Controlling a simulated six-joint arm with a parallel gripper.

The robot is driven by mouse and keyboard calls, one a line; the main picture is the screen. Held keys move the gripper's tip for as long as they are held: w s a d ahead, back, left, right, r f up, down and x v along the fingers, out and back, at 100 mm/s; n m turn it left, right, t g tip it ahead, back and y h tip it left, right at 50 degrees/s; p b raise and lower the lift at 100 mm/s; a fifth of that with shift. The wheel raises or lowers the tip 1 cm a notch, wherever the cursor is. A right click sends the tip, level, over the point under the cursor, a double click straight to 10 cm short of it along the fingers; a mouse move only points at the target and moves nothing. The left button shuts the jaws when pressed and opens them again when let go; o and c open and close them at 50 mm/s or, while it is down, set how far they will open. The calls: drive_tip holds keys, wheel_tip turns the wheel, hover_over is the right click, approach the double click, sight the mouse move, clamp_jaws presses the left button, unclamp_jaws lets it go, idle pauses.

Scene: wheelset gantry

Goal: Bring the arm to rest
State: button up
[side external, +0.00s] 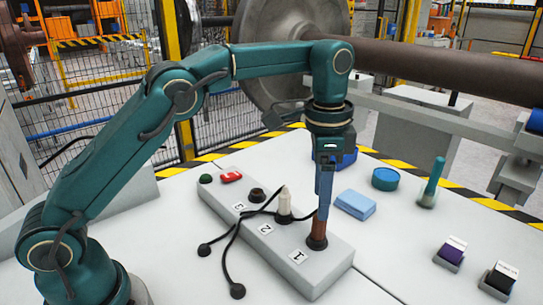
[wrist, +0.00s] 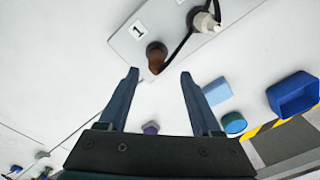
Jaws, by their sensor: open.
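My arm reaches over the white table with my gripper (side external: 325,190) pointing down above position 1 of a grey numbered block (side external: 325,277). A brown cylindrical piece (side external: 318,229) stands upright in the dark socket at position 1, just below my fingers. In the wrist view my gripper (wrist: 158,76) is open, with nothing between its two fingers. The brown piece (wrist: 155,62) shows just beyond the fingertips; whether they touch it I cannot tell. A white piece (side external: 284,202) stands at position 2, and position 3 has a dark empty-looking socket (side external: 257,195).
Black cables (side external: 236,235) lie across the block and hang over its near side. A light blue block (side external: 355,204), a teal round tub (side external: 385,178), a blue bin (side external: 335,158) and a teal-handled tool (side external: 433,182) stand to the right. A large wheelset axle (side external: 440,72) runs behind.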

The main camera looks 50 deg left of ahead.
drive_tip(key=s+a+r+n+t, duration=0.3)
drive_tip(key=s+a+r, duration=0.3)
drive_tip(key=s+r, duration=0.45)
drive_tip(key=s+a+f+n+t, duration=0.1)
drive_tip(key=s+f+n+t, duration=0.1)
drive_tip(key=s+f+n, duration=0.3)
drive_tip(key=s+f, duration=0.3)
drive_tip(key=s, duration=0.1)
drive_tip(key=shift+s+a+f+n, duration=0.2)
drive_tip(key=shift+a+n, duration=0.1)
drive_tip(key=shift+n, duration=0.1)
